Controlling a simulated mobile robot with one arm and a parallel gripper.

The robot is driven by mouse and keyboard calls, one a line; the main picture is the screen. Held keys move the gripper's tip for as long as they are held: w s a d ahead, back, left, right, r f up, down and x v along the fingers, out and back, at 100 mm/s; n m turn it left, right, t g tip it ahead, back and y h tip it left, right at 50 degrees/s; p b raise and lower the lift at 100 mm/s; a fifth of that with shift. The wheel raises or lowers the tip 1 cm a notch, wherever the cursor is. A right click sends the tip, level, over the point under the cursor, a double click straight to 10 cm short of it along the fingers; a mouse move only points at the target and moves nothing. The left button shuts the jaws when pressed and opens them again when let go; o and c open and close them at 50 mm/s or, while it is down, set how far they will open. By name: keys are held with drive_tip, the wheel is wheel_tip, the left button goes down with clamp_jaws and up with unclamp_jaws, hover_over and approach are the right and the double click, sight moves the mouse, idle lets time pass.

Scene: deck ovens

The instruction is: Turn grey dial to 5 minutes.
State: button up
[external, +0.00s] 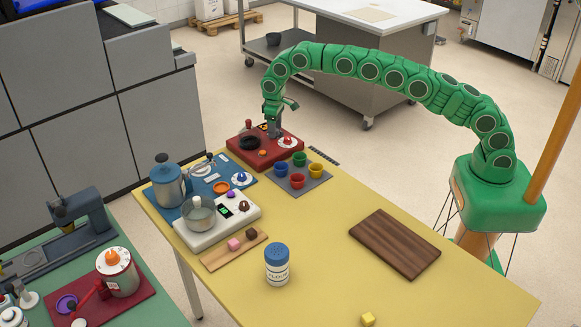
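My gripper (274,132) points down over the red panel (233,151) at the far end of the yellow table. Its grey fingertips are beside a round dial (287,141) with a white face and a red knob. I cannot tell whether they touch it, or whether they are open or shut. No dial is clearly grey at this size. A blue panel (208,198) has a dial with a white face and blue knob (241,178). A white unit (190,239) carries a dark red knob (244,206). Dial markings are too small to read.
Coloured cups (297,181) stand on a grey mat beside the red panel. The table's middle is clear.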

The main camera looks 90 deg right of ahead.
drive_tip(key=shift+r, duration=0.1)
wheel_tip(320, 180, up, 8)
drive_tip(key=shift+f, duration=0.15)
idle(0.5)
